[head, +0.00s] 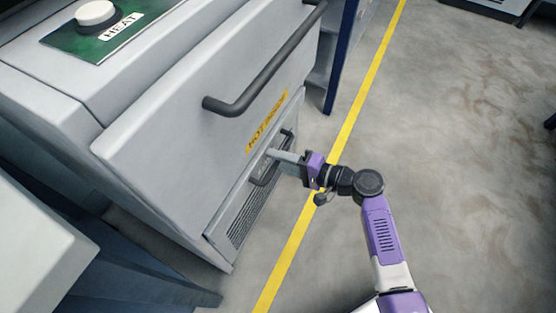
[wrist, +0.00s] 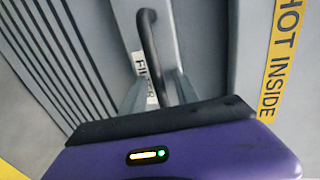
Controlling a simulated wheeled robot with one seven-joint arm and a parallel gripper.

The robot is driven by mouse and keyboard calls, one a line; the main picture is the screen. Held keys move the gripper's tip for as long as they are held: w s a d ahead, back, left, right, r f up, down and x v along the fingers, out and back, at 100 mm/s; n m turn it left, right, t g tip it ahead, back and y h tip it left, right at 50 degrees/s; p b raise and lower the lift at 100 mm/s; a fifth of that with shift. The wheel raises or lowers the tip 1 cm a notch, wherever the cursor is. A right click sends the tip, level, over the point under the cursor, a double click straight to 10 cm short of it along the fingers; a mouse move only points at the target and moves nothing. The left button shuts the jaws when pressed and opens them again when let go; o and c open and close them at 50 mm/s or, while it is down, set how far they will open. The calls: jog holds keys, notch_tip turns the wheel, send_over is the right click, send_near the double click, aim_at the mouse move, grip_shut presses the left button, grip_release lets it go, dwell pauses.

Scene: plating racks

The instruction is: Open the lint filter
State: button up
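The lint filter is a low grey panel with vent slots (head: 245,215) at the bottom of the grey machine's front. It sits flush in the front and looks closed. Its dark bar handle (head: 264,177) is partly hidden behind my gripper (head: 274,154). In the wrist view the handle (wrist: 149,45) runs down between the two fingers of my gripper (wrist: 160,92), beside a white "FILTER" label (wrist: 141,66). The fingers stand apart, one on each side of the handle. I cannot tell whether either finger touches it.
Above the filter is a large door with a thick dark handle (head: 265,72) and a yellow "HOT INSIDE" label (head: 266,121). A green panel with a white knob (head: 95,13) is on top. Open floor with a yellow line (head: 345,130) lies to the right.

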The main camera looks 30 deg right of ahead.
jog(key=shift+c, duration=0.5)
grip_shut()
dwell(1.0)
